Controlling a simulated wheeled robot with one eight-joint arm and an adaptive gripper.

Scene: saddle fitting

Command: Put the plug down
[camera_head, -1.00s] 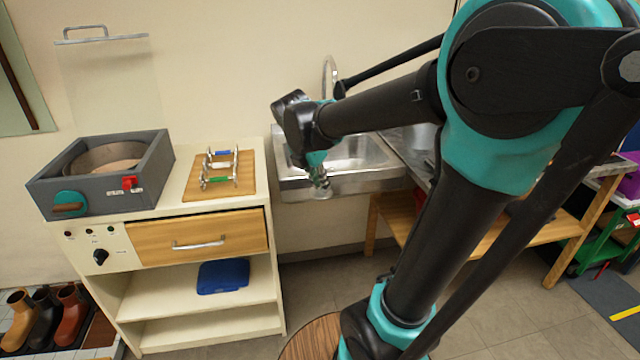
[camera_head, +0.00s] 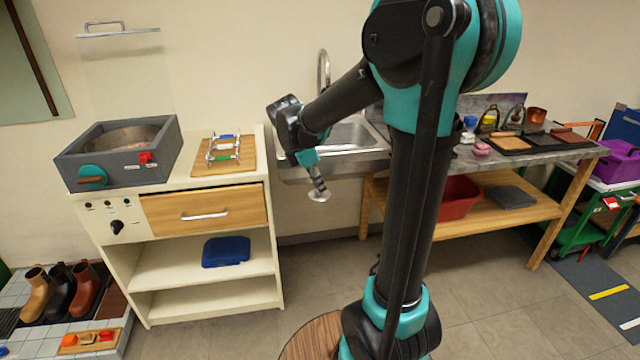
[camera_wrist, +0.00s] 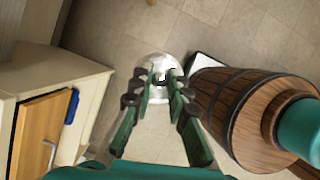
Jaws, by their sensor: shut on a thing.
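My gripper (camera_head: 312,172) points downward in front of the sink. It is shut on the plug (camera_head: 319,195), a pale, shiny disc that hangs below the fingertips in the head view. In the wrist view the plug (camera_wrist: 152,66) shows as a round, light grey disc at the ends of my gripper's fingers (camera_wrist: 161,85). The fingers cover part of its middle. The plug is in the air, with floor seen beyond it.
The steel sink (camera_head: 352,137) stands behind my gripper, with a tall tap. The white cabinet (camera_head: 205,300) is to the left, bearing a grey box (camera_head: 120,165) and a wooden board with a rack. A workbench (camera_head: 480,215) is to the right. Floor (camera_head: 470,290) is open in front.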

